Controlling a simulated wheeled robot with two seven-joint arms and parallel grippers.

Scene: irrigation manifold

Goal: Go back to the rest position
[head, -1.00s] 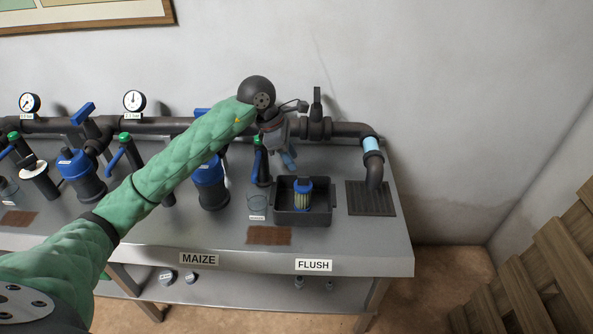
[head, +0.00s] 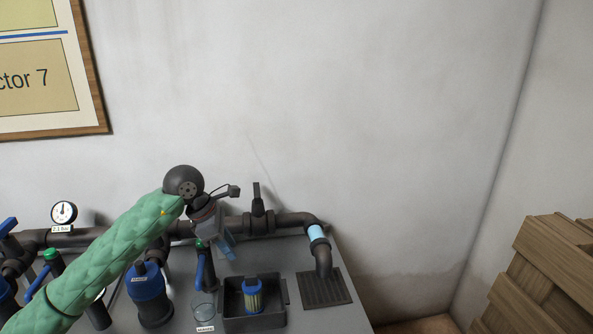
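My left arm in its green quilted sleeve comes in from the lower left. My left gripper (head: 228,250) has blue fingertips and hangs pointing down over the bench, behind and a little left of the black tray. The tips look close together in this small view, and I cannot tell whether they are open or shut. No held object shows. My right gripper is not in view.
The black tray (head: 284,291) holds a blue-capped filter cartridge (head: 252,295). A clear beaker (head: 203,307), blue filter housing (head: 147,287), black valve handle (head: 257,197) and drain grate (head: 325,291) are nearby. Wooden crates (head: 545,275) stand at right.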

